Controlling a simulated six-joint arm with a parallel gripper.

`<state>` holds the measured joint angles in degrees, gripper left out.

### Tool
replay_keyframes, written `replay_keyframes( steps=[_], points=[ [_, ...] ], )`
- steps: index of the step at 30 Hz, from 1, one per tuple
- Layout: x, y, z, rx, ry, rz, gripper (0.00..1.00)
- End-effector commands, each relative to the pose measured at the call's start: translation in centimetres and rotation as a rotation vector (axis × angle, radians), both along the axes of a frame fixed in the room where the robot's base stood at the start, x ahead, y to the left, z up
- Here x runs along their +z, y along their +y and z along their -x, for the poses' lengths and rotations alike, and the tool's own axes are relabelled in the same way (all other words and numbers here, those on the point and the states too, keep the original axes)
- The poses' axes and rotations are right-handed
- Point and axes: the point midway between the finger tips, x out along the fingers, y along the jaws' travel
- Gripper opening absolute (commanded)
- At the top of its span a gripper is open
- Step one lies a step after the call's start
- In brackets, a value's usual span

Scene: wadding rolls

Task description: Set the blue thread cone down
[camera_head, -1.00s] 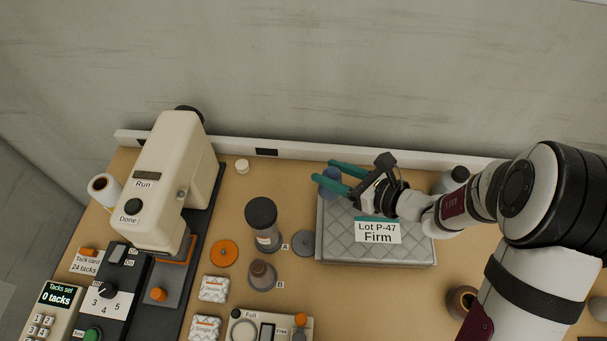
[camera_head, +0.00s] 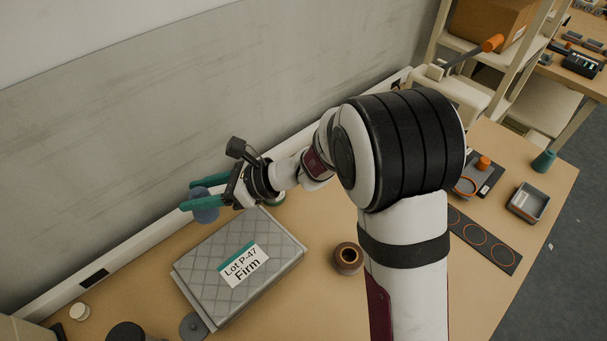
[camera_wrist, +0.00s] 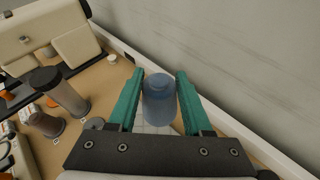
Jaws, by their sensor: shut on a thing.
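The blue thread cone (camera_head: 207,212) looks like a smooth blue, roughly cylindrical body with a narrower top. My gripper (camera_head: 199,194) is shut on it, with a teal finger on each side. In the wrist view the cone (camera_wrist: 158,102) stands roughly upright between the two fingers (camera_wrist: 160,76). In the head view it appears beyond the back edge of the grey quilted pad (camera_head: 200,272), against the wall. Its height above the table is hard to tell. A pale gridded surface shows just below it in the wrist view.
The pad carries a "Lot P-47 Firm" label. A brown ring-shaped spool (camera_head: 347,257) stands right of it, and a grey disc (camera_head: 192,326) lies at its near-left corner. A white rail (camera_head: 130,262) runs along the wall. Open table lies between pad and spool.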

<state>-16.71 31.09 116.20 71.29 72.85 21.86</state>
Motion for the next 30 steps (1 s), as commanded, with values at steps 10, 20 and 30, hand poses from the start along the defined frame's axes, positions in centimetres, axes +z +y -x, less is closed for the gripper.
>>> replay_keyframes(
  steps=[10,20,30],
  points=[
    [-0.1,-13.3,-13.2,-0.382,-0.003,0.002,0.0],
    [0.0,-26.0,-19.3,-0.659,-0.002,-0.001,0.0],
    [-2.1,-30.0,-20.4,-0.738,0.002,-0.002,0.0]
  ],
)
